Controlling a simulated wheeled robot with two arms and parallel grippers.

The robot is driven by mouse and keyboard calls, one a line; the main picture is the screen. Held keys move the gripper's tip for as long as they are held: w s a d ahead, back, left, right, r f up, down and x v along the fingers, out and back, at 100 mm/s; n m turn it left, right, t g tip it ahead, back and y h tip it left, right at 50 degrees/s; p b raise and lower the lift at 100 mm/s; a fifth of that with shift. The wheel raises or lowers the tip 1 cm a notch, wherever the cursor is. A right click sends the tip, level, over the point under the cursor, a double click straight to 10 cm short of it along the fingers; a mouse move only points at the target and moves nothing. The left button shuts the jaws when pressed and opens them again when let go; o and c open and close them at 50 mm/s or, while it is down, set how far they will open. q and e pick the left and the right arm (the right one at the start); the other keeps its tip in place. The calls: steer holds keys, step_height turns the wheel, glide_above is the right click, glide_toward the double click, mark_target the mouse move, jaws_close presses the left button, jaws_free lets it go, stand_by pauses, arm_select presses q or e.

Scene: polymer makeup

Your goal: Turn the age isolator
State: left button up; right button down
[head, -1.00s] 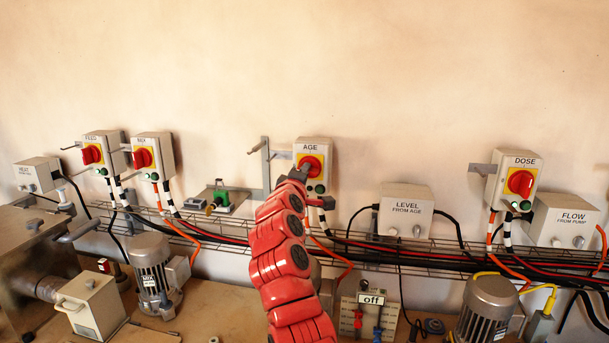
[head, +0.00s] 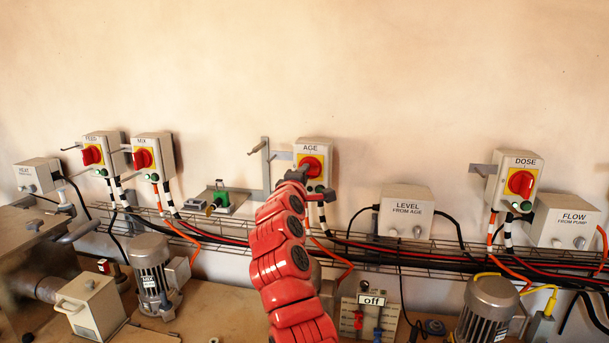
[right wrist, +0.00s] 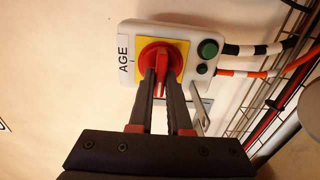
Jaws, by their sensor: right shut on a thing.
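The age isolator (head: 327,152) is a pale box on the wall with the label AGE. It has a red rotary knob on a yellow plate, with a green button beside it. The box also shows in the right wrist view (right wrist: 197,36), with the red knob (right wrist: 160,60) facing the camera. My right gripper (right wrist: 162,80) is shut on the knob's raised red grip, a finger on each side. In the head view my red right arm and gripper (head: 301,172) reach up from below and hide part of the knob. My left gripper is not in view.
Similar isolators FEED (head: 103,150), MIX (head: 154,158) and DOSE (head: 519,183) are on the same wall. A grey bracket (head: 265,165) stands just left of the age isolator. A wire cable tray (head: 440,250) runs below. The wall above is clear.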

steer(key=c, duration=0.9)
jaws_free()
steer(key=shift+o, duration=0.2)
steer(key=shift+s, duration=0.15)
steer(key=s+a+b, duration=0.3)
steer(key=s+b, duration=0.2)
steer(key=s, duration=1.1)
steer(key=shift+s+a+b, duration=0.2)
steer(key=shift+s+b, duration=0.15)
steer(key=shift+s, duration=0.05)
